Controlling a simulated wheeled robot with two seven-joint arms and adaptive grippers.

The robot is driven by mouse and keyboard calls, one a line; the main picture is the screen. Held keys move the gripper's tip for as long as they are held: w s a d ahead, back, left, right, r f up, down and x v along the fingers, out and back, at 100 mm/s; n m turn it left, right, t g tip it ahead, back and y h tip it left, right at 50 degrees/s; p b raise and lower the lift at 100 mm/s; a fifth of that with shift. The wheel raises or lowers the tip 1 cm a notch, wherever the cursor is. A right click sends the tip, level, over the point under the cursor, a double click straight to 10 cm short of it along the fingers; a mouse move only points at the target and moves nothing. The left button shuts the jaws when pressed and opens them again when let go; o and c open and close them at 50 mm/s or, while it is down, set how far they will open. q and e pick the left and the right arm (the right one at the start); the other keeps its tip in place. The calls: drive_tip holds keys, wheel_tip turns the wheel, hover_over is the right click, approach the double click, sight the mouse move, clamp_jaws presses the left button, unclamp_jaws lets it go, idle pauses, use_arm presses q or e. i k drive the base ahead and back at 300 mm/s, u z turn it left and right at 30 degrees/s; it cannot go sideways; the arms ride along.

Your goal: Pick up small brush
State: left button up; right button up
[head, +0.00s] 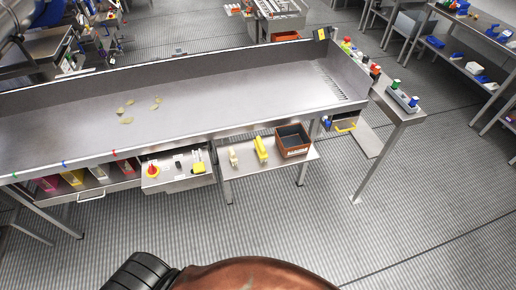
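On the low metal shelf (244,172) in front of the table are a pale cream object (233,157) and a yellow object (261,149). Either could be the small brush; they are too small to tell. They stand apart, left of a dark open bin (292,141). Neither of my grippers is in view.
A long grey metal table (210,108) with a raised back wall holds several pale chips. An open drawer (180,172) holds a red-and-yellow knob and a yellow item. Colored containers sit in another drawer at left. The ribbed floor before the shelf is clear.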

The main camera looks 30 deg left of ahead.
sight(231, 152)
drive_tip(key=z, duration=0.15)
drive_tip(key=i, duration=0.8)
drive_tip(key=u, duration=0.65)
drive_tip(key=i, duration=0.6)
drive_tip(key=u, duration=0.55)
